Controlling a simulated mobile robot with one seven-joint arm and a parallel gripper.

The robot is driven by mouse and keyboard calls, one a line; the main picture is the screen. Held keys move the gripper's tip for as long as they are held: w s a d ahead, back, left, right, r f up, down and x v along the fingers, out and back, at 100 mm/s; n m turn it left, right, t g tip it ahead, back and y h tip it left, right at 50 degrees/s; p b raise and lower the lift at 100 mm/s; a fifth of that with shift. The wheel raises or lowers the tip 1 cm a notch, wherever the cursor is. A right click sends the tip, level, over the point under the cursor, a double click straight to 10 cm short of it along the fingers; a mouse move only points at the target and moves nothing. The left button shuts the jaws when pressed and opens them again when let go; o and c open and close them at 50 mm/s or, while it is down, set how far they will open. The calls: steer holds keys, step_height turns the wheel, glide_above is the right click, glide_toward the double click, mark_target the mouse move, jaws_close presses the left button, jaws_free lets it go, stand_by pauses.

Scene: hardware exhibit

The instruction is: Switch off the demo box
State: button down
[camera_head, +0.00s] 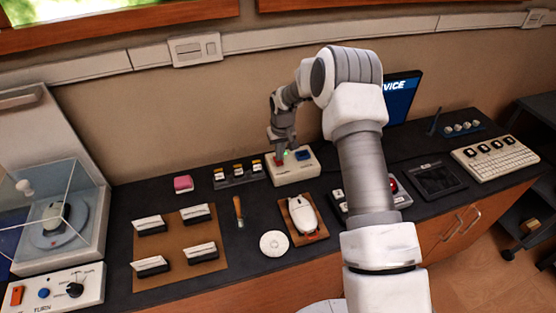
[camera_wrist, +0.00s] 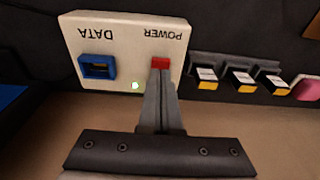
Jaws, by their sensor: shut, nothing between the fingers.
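The demo box is a cream box (camera_head: 296,174) near the back of the counter, in the middle of the head view. In the wrist view the box (camera_wrist: 120,40) shows upside-down labels POWER and DATA. A red power switch (camera_wrist: 160,64) sits under the POWER label. A blue port (camera_wrist: 97,67) sits under the DATA label, and a green light (camera_wrist: 135,85) is lit between them. My gripper (camera_wrist: 160,75) is shut and empty, its fingertips right at the red switch. I cannot tell whether they touch it. In the head view my gripper (camera_head: 279,156) covers part of the box's left side.
A rack with yellow-tipped blocks (camera_head: 238,172) and a pink block (camera_head: 183,184) stand left of the box. A white mouse (camera_head: 304,215) on a brown pad lies in front. A dark screen (camera_head: 400,98) stands at the right, behind my arm. The wall is close behind.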

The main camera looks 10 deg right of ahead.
steer(key=shift+f+b, duration=0.55)
steer(key=shift+f, duration=0.2)
stand_by(0.3)
steer(key=shift+r+p, duration=1.45)
steer(key=shift+r, duration=2.1)
step_height(320, 180, up, 15)
glide_above(280, 163)
steer(key=s+d, duration=0.1)
steer(key=s, duration=0.5)
steer(key=s+d+r+t, duration=0.2)
steer(key=s+r, duration=0.7)
steer(key=r, duration=0.1)
steer(key=s+r+m+t, duration=0.1)
steer(key=s+r, duration=0.1)
steer(key=s, duration=1)
steer(key=s+d+r+m, duration=0.1)
steer(key=s+r, duration=0.1)
steer(key=s, duration=1)
steer(key=shift+t, duration=0.4)
